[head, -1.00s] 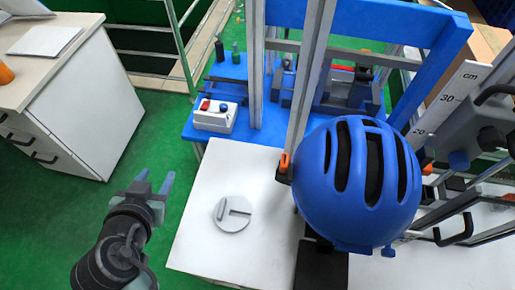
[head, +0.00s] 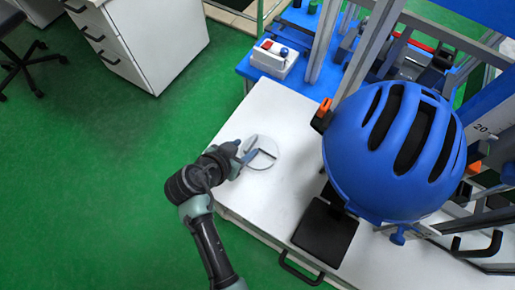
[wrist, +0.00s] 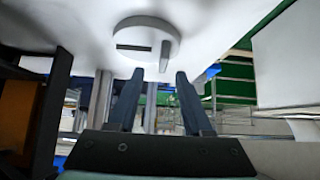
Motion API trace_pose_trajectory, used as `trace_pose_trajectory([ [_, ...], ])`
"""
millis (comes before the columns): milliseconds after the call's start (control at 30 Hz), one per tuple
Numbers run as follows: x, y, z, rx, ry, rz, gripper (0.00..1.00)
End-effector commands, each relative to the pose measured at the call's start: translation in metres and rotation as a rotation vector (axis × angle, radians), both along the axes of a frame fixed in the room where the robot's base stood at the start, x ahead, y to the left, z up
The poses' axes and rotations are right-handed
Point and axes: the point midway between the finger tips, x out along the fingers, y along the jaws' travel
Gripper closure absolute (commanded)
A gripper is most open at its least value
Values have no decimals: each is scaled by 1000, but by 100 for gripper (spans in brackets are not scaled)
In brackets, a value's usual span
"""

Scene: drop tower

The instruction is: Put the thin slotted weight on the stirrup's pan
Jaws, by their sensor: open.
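The thin slotted weight (head: 266,160) is a pale grey disc lying flat on the white tabletop, left of the blue helmet. In the wrist view the weight (wrist: 147,30) shows a dark slot and a raised bar on its face. My gripper (head: 248,150) is at the weight's left edge in the head view, partly covering it. In the wrist view my gripper (wrist: 153,76) is open, with nothing between its fingers and the weight beyond the fingertips. I cannot tell whether it touches the weight. I cannot make out the stirrup or its pan.
The blue helmet (head: 345,150) hangs over a black pad (head: 325,232) on the white table (head: 285,105). Metal uprights (head: 330,40) and an orange-tipped part (head: 322,112) stand close by. A control box (head: 274,58) sits on the blue base behind.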

Motion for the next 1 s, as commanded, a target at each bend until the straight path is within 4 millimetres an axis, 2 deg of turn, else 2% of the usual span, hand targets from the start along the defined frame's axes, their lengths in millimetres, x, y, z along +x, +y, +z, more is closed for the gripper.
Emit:
trace_pose_trajectory([
  [300, 26, -13, -27, 1, 1, -3, 50],
  [600, 29, -14, -30, 1, 0, -1, 50],
  [667, 29, -14, -30, 1, 0, -1, 57],
  [900, 29, -14, -30, 1, 1, 0, 100],
  [1000, 29, -14, -30, 1, 1, 0, 100],
])
